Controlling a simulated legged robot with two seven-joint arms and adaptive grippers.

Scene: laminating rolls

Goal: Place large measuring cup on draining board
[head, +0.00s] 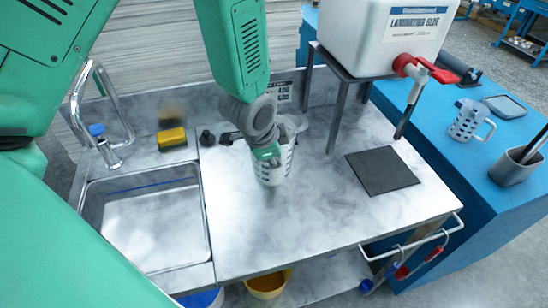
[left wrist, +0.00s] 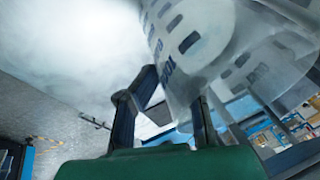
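A translucent white measuring cup with dark markings (head: 284,168) is on the grey counter, partly hidden by my left gripper (head: 267,156). In the left wrist view, the cup (left wrist: 208,45) fills the upper right, close to the fingers. There my left gripper (left wrist: 165,115) has its fingers apart, and the cup overlaps the tip of the right-hand finger. I cannot tell whether they touch. A dark flat square (head: 383,170) lies on the counter right of the cup; I cannot tell if it is the draining board. My right gripper is not in view.
A sink (head: 150,222) with a tap (head: 105,120) is at the left, a yellow sponge (head: 172,138) behind it. A white glue tank (head: 385,35) stands on a metal stand. The blue table (head: 440,140) holds another cup (head: 470,121) and a grey container (head: 515,167). The counter's front is clear.

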